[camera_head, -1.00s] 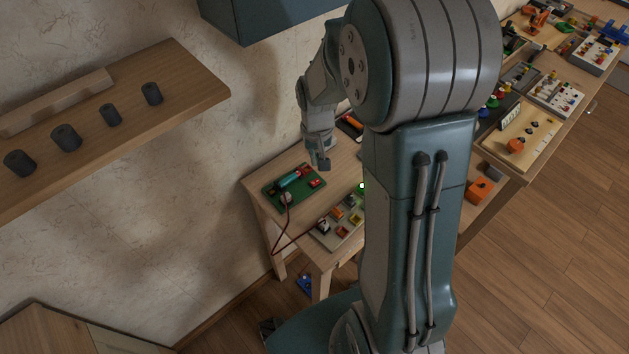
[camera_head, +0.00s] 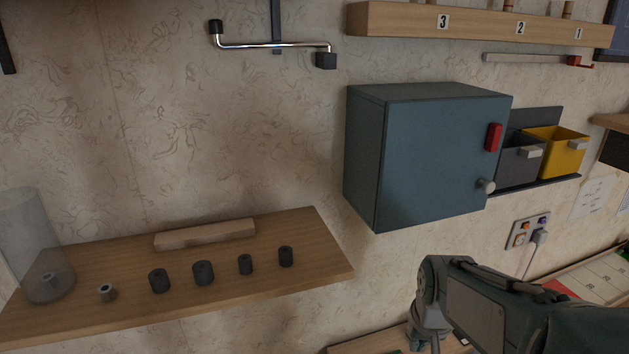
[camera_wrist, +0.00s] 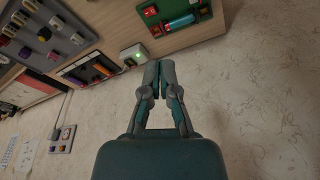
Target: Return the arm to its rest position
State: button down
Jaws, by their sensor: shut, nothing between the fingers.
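My gripper (camera_wrist: 159,72) shows in the wrist view with its two fingertips together and nothing between them. It is above the edge of a wooden table (camera_wrist: 115,28), close to a small white box with a green light (camera_wrist: 133,56). In the head view my folded arm is at the lower right, below a blue-grey cabinet; the gripper's fingers are hidden there.
The blue-grey cabinet (camera_head: 420,160) hangs on the wall above my arm. A wooden shelf (camera_head: 130,315) at the lower left holds several dark cylinders. Grey (camera_head: 518,170) and yellow (camera_head: 557,152) bins hang right of the cabinet. A green board (camera_wrist: 176,16) lies on the table.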

jog(key=s+a+r+n+t, duration=0.1)
jog(key=s+a+r+t, duration=0.2)
jog(key=s+r, duration=0.4)
jog(key=s, duration=0.4)
jog(key=shift+s+r, duration=0.4)
